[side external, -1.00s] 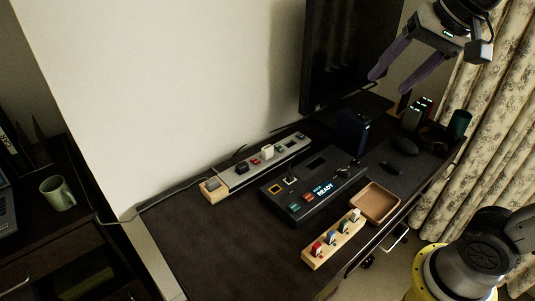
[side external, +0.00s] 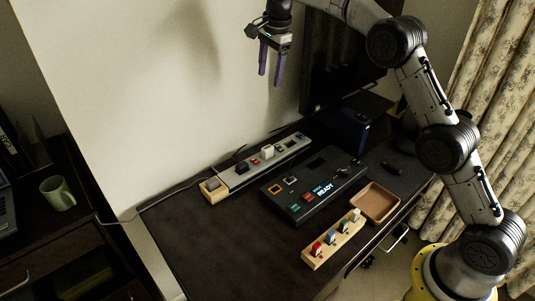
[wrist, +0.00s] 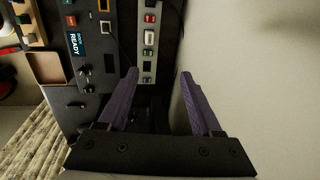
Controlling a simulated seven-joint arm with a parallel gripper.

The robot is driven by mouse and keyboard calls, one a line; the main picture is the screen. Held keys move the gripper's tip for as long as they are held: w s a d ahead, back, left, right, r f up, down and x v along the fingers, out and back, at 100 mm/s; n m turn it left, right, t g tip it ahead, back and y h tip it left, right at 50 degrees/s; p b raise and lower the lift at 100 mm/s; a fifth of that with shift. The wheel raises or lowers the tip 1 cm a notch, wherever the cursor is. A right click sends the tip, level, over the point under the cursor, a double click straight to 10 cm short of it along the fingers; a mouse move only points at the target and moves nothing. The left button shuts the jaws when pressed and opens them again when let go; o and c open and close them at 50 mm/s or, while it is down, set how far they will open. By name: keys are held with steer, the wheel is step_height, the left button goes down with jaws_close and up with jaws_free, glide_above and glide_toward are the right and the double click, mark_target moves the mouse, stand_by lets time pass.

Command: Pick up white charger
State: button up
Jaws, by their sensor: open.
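The white charger (side external: 267,153) is a small white block plugged into the long grey power strip (side external: 238,182) near the wall, at the strip's middle. It also shows in the wrist view as a white block (wrist: 149,37) on the strip, beyond my fingertips. My gripper (side external: 271,79) is open and empty, its purple fingers pointing down, well above the strip and the charger. In the wrist view my two fingers (wrist: 159,74) are spread apart with nothing between them.
Small dark, red and green plugs share the strip. A black READY panel (side external: 305,190), a wooden block with colored plugs (side external: 318,262) and a brown tray (side external: 375,202) lie in front. A monitor (side external: 320,70) stands right of my gripper; the white wall (side external: 180,90) is behind.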

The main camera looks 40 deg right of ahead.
step_height(320, 180, down, 8)
steer(key=w+g, duration=0.1)
steer(key=w, duration=0.2)
steer(key=g, duration=0.1)
glide_above(267, 148)
steer(key=f, duration=1.4)
steer(key=shift+w+d, duration=0.15)
steer(key=shift+w, duration=0.25)
steer(key=shift+s+a+f, duration=0.1)
steer(key=shift+s+f, duration=0.05)
steer(key=shift+f, duration=1.4)
steer(key=shift+s+a+f, duration=0.1)
steer(key=shift+s+f, duration=0.05)
steer(key=shift+f, duration=1.35)
jaws_close()
